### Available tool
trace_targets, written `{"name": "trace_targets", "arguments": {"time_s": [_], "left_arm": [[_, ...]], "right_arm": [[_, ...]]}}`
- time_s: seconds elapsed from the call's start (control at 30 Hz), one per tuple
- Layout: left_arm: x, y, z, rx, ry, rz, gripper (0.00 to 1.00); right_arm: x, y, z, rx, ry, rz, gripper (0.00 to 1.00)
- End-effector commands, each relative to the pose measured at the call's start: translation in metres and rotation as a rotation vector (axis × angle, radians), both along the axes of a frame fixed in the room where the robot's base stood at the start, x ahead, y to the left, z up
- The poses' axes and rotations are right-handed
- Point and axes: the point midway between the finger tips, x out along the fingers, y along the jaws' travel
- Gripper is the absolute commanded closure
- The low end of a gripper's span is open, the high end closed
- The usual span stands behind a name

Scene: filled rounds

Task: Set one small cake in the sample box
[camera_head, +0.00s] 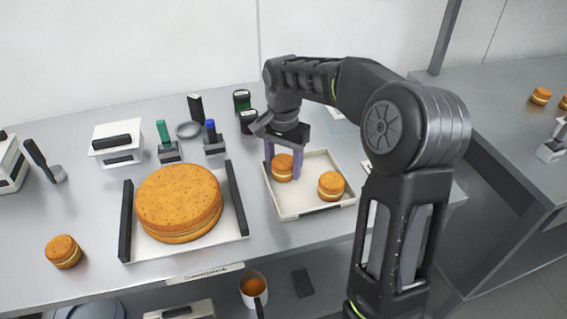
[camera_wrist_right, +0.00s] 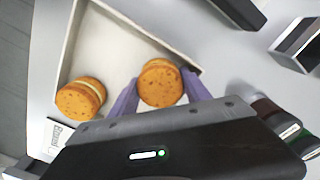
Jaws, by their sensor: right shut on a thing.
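My right gripper (camera_head: 286,166) points down over a shallow white open box (camera_head: 304,213). Its purple fingers are shut on a small round filled cake (camera_head: 282,169). In the wrist view this cake (camera_wrist_right: 160,84) sits between the two fingers (camera_wrist_right: 160,92). I cannot tell whether it touches the box floor. A second small cake (camera_head: 331,186) lies in the same box near its right side; it also shows in the wrist view (camera_wrist_right: 80,98). A third small cake (camera_head: 63,252) stands on the counter at the left. My left gripper is not in view.
A large filled cake (camera_head: 179,203) sits on a white tray with black side bars (camera_head: 239,199). A white lidded box (camera_head: 117,144), stamp-like tools (camera_head: 168,146) and dark jars (camera_head: 242,101) stand behind. A cup (camera_head: 253,290) is below the front edge. More small cakes (camera_head: 540,96) sit on the right counter.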

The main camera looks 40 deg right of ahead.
Motion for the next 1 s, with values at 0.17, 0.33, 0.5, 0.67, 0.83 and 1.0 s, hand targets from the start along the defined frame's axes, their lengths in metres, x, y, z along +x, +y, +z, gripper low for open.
{"name": "trace_targets", "arguments": {"time_s": [0.17, 0.33, 0.5, 0.67, 0.83, 1.0], "left_arm": [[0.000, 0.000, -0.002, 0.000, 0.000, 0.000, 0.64], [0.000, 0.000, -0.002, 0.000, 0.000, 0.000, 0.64], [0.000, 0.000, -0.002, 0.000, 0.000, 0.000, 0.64], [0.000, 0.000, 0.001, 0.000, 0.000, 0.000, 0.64], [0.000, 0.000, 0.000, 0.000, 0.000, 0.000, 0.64], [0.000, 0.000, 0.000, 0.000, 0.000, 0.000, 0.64]], "right_arm": [[0.000, 0.000, -0.002, 0.000, 0.000, 0.000, 0.62], [0.000, 0.000, -0.003, 0.000, 0.000, 0.000, 0.35], [0.000, 0.000, -0.003, 0.000, 0.000, 0.000, 0.35], [0.000, 0.000, 0.001, 0.000, 0.000, 0.000, 0.35], [0.001, 0.000, 0.017, -0.001, -0.003, 0.001, 0.35], [0.001, 0.000, 0.049, -0.001, -0.005, 0.001, 0.35]]}}
